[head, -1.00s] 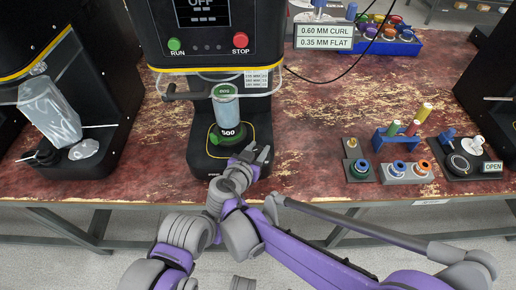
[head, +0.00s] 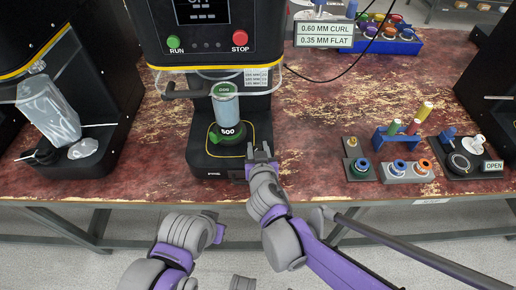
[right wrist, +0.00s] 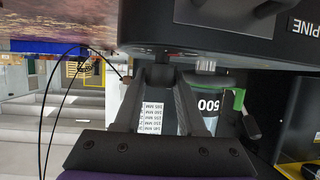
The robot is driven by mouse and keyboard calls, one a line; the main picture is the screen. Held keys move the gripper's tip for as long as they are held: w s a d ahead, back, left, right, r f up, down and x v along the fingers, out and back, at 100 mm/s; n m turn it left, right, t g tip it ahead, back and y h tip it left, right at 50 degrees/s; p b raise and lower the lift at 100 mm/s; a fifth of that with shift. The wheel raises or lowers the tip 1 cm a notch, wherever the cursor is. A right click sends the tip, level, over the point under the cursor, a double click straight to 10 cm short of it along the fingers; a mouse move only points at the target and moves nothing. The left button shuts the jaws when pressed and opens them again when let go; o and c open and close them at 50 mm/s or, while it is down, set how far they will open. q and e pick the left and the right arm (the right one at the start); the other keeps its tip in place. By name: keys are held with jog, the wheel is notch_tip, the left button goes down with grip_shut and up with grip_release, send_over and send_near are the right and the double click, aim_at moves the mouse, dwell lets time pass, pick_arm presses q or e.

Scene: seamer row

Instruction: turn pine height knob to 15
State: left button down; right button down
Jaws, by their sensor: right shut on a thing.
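The pine machine (head: 205,40) stands at centre left, with its black base (head: 203,158) at the table's front. A green-rimmed can marked 500 (head: 226,110) stands on it. My right gripper (head: 260,152) is at the front right corner of the base, its fingers close together.
A second machine (head: 80,60) with a wrapped can stands at left. To the right are a blue rack (head: 398,138) of coloured rolls, small holders and a dial block (head: 466,162). A blue bin (head: 385,45) and a sign (head: 323,35) stand behind. The table between is clear.

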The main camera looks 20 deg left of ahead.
jog(key=shift+n+y, duration=0.3)
jog(key=shift+y, duration=0.1)
jog(key=shift+c, duration=2.4)
grip_release()
jog(key=shift+s, duration=0.1)
jog(key=p+v, duration=0.2)
jog(key=v, duration=0.8)
jog(key=shift+s+r+p, duration=0.2)
jog(key=shift+r+p, duration=0.05)
jog(key=shift+p, duration=0.1)
jog(key=shift+d, duration=0.1)
